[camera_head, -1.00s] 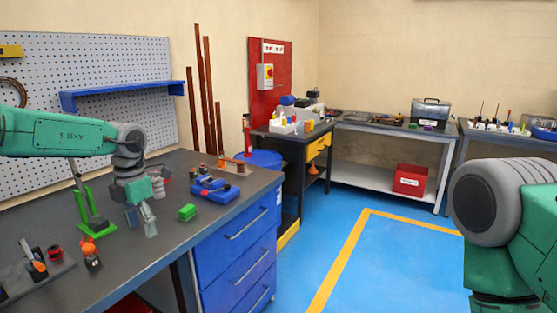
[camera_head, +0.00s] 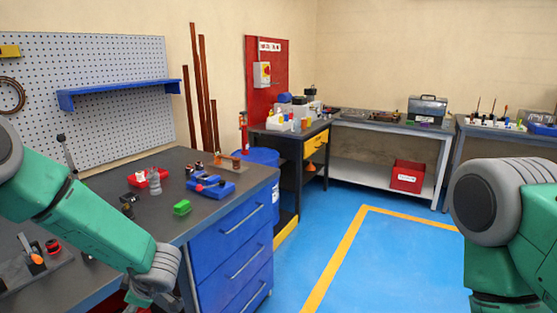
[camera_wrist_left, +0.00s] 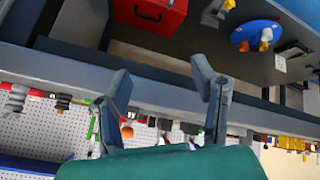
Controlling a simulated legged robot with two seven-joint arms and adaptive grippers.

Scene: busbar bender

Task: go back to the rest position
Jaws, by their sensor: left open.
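My left arm comes in from the left in the head view and reaches down past the front edge of the workbench (camera_head: 110,183). Its gripper is below the picture there. In the left wrist view my left gripper (camera_wrist_left: 160,88) is open, with its two fingers apart and nothing between them. My right arm fills the right edge of the head view, and its gripper is out of the picture.
The blue floor (camera_head: 395,265) to the right is clear. A red box (camera_head: 407,177) sits on a far shelf.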

